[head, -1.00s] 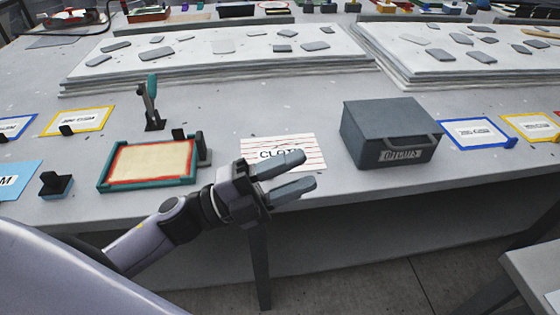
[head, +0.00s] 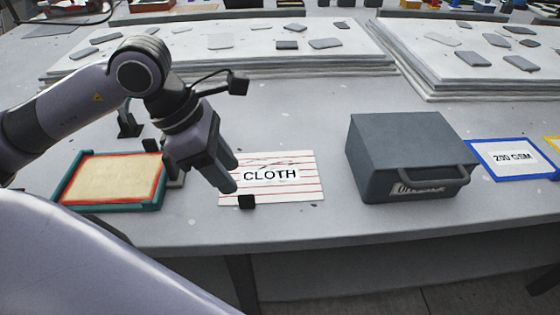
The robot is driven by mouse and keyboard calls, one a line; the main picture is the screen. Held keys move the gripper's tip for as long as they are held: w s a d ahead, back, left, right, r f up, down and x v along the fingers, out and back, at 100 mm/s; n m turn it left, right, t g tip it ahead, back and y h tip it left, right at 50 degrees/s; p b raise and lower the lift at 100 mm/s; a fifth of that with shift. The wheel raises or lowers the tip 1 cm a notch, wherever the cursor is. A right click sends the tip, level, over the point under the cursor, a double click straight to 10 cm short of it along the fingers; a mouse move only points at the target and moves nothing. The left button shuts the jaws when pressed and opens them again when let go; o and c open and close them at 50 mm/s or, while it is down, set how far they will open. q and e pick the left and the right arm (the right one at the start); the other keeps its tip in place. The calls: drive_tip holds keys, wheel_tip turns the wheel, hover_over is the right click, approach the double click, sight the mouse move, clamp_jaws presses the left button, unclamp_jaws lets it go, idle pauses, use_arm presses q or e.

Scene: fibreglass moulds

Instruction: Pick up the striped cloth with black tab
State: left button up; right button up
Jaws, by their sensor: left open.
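The striped cloth (head: 305,185) lies flat on the table. It is white with red lines, and the word CLOTH is printed across its middle. Its black tab (head: 246,201) sits at the near edge, left of centre. My left gripper (head: 233,177) is open and empty, pointing down at the cloth's left edge, just above and left of the tab. I cannot tell how far above the table the fingertips are. The gripper hides little of the cloth. My right gripper is not in view.
A dark grey box (head: 405,150) with a handle stands to the right of the cloth. A teal-framed tray (head: 62,180) with a cream panel lies to the left. A blue-bordered card (head: 482,148) lies further right. Stacked white sheets (head: 290,65) fill the back. The table's front edge is close.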

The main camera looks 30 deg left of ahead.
sight(250, 196)
use_arm(q)
drive_tip(key=x, duration=0.7)
drive_tip(key=shift+w+d+r, duration=0.1)
drive_tip(key=shift+w, duration=0.1)
clamp_jaws()
